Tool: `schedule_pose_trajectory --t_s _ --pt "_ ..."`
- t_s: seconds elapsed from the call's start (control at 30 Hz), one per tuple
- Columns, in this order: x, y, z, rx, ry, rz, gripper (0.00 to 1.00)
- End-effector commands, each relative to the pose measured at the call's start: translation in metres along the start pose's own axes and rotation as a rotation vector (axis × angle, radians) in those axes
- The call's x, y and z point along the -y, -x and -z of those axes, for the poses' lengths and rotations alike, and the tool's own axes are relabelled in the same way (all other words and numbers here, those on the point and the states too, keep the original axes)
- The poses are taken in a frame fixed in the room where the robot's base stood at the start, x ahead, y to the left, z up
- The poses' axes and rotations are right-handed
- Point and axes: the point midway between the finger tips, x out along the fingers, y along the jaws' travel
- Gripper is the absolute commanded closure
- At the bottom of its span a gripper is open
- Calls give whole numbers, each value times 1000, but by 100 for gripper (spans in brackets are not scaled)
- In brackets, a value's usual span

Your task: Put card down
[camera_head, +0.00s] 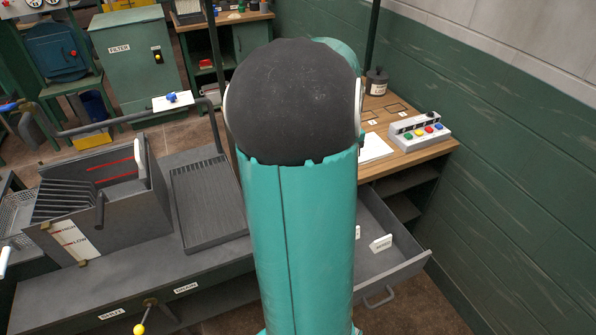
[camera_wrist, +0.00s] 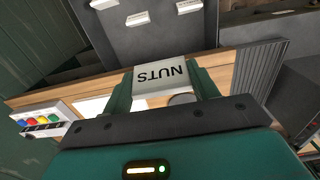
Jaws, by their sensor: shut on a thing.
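A white card marked "NUTS" (camera_wrist: 160,76) is between the fingers of my gripper (camera_wrist: 163,88) in the wrist view. The fingers are shut on its two sides, and its lettering appears upside down. A wooden worktop lies beyond the card in that view. An open grey drawer (camera_head: 405,255) holds a small white label card (camera_head: 381,243) in the head view, and part of another shows beside my arm. In the wrist view several white label cards, one of them in the middle (camera_wrist: 137,19), stand in the drawer. My gripper is hidden behind my arm in the head view.
A white sheet (camera_head: 374,148) and a box of coloured buttons (camera_head: 420,132) are on the wooden bench (camera_head: 400,165), with a dark canister (camera_head: 376,82) behind. A slotted grey machine (camera_head: 95,195) and a ribbed tray (camera_head: 207,200) stand to the left. A green wall closes the right side.

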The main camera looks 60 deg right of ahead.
Motion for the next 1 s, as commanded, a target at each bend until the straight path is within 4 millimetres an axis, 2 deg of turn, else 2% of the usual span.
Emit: schedule_pose_trajectory --t_s 0.3,0.5,0.8,1.0 --pt "25 -34 68 4 5 -2 62" --pt "35 -71 94 5 2 -1 62" --pt "41 -94 112 2 2 -1 62" --pt "40 -120 111 2 0 0 62"
